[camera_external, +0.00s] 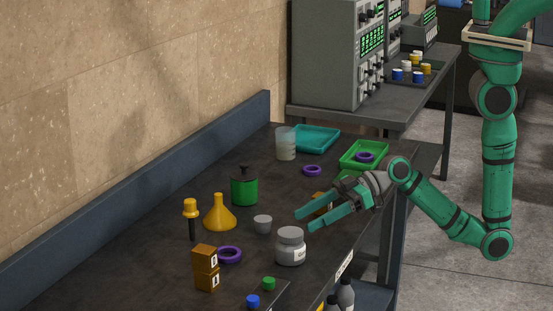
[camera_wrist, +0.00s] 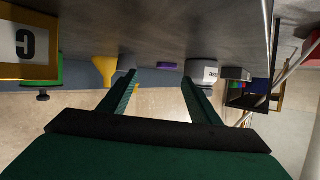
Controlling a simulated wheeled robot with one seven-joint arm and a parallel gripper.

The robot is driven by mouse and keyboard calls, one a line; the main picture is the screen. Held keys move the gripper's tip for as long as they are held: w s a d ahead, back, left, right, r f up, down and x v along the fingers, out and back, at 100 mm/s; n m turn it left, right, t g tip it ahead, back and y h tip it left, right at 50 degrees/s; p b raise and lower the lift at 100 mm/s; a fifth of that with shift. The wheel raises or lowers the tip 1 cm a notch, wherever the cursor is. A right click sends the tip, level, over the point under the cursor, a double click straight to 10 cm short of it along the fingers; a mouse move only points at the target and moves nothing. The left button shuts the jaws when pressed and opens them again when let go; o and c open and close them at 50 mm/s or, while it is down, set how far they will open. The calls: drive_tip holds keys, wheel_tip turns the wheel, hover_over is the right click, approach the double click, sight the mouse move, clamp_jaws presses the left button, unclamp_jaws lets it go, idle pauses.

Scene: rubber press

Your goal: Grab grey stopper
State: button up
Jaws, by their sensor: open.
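The grey stopper (camera_external: 263,224) is a small, light grey, tapered piece standing on the dark bench, between the yellow funnel (camera_external: 219,214) and the white jar (camera_external: 290,248). My gripper (camera_external: 304,220) is open and empty, reaching in from the right above the bench. Its fingers point left towards the stopper, with a gap between the tips and the stopper. In the wrist view both fingers (camera_wrist: 158,77) are spread apart with nothing between them.
The white jar (camera_wrist: 203,72) is close to the right finger in the wrist view. A green container (camera_external: 245,190) stands behind the stopper. A green tray (camera_external: 362,156) is farther back.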

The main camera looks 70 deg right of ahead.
drive_tip(key=t+h, duration=0.1)
drive_tip(key=h, duration=0.1)
approach(271, 218)
drive_tip(key=shift+w+a+f+m, duration=0.35)
drive_tip(key=shift+w+f+m, duration=0.05)
drive_tip(key=shift+w+f, duration=0.3)
drive_tip(key=x, duration=0.4)
drive_tip(key=shift+w+a, duration=0.1)
drive_tip(key=shift+w, duration=0.1)
drive_tip(key=shift+r+x, duration=0.2)
drive_tip(key=shift+x, duration=2.75)
drive_tip(key=shift+a, duration=0.1)
drive_tip(key=c, duration=1.1)
